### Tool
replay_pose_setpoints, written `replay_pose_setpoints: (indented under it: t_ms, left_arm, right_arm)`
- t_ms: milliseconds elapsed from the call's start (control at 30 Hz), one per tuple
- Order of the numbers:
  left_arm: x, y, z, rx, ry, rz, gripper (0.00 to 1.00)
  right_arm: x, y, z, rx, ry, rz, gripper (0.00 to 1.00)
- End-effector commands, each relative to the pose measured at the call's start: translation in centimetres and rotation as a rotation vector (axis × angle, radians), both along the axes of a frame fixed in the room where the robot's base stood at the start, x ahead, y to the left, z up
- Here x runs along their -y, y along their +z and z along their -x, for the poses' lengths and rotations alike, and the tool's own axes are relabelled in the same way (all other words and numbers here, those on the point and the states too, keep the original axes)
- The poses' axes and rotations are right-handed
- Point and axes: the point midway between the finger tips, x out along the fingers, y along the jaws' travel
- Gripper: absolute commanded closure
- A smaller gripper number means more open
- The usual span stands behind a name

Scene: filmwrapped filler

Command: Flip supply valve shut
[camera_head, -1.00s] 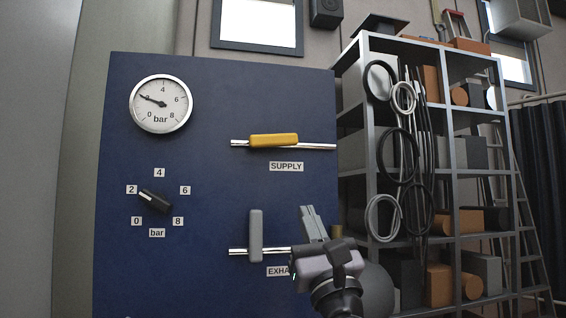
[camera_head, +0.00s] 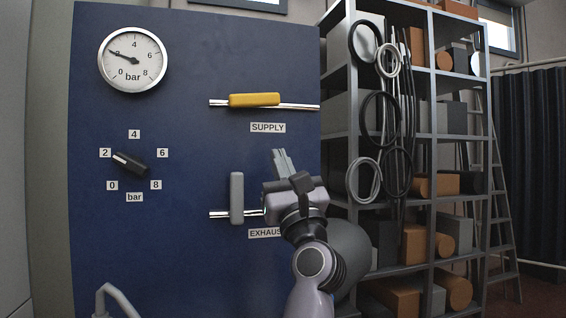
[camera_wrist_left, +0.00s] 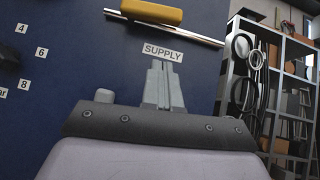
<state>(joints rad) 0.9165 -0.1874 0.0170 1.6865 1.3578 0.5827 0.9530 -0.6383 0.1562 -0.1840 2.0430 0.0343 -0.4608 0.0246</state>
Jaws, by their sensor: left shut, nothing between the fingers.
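The yellow supply valve handle (camera_head: 254,99) lies horizontal, along its silver pipe (camera_head: 300,106), above the SUPPLY label (camera_head: 267,127) on the blue panel. The handle also shows at the top of the left wrist view (camera_wrist_left: 152,12). My left gripper (camera_head: 279,153) is shut and empty, its fingers pointing up, below the SUPPLY label and apart from the handle. In the left wrist view its fingertips (camera_wrist_left: 165,64) show just under that label. My right gripper is not in view.
The grey exhaust handle (camera_head: 237,198) stands upright across its pipe, left of my left gripper, which partly hides the EXHAUST label (camera_head: 263,233). A gauge (camera_head: 133,60) and black selector knob (camera_head: 130,164) are on the panel's left. A loaded shelf (camera_head: 428,130) stands to the right.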

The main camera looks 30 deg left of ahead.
Motion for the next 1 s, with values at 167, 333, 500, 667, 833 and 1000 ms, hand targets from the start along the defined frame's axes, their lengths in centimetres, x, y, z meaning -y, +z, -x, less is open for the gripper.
replay_pose_setpoints:
  t_ms: [167,333,500,667,833,1000]
  left_arm:
    - [-2.4,3.3,-1.6,0.001,0.002,-0.001,1.00]
    - [-3.5,5.9,-2.3,0.003,-0.002,0.001,1.00]
    - [-3.6,7.6,-2.1,0.001,0.000,0.001,1.00]
    - [-3.7,8.1,-2.1,0.001,-0.002,0.002,1.00]
    - [-3.7,8.1,-2.1,0.000,-0.001,0.001,1.00]
    - [-3.7,8.1,-2.1,0.000,0.000,0.002,1.00]
  right_arm:
    - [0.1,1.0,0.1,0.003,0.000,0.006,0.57]
    - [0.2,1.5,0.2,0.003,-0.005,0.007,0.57]
    - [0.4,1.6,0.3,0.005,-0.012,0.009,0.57]
    - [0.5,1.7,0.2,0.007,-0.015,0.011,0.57]
    - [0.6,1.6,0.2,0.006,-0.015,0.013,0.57]
    - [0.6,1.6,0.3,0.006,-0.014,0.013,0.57]
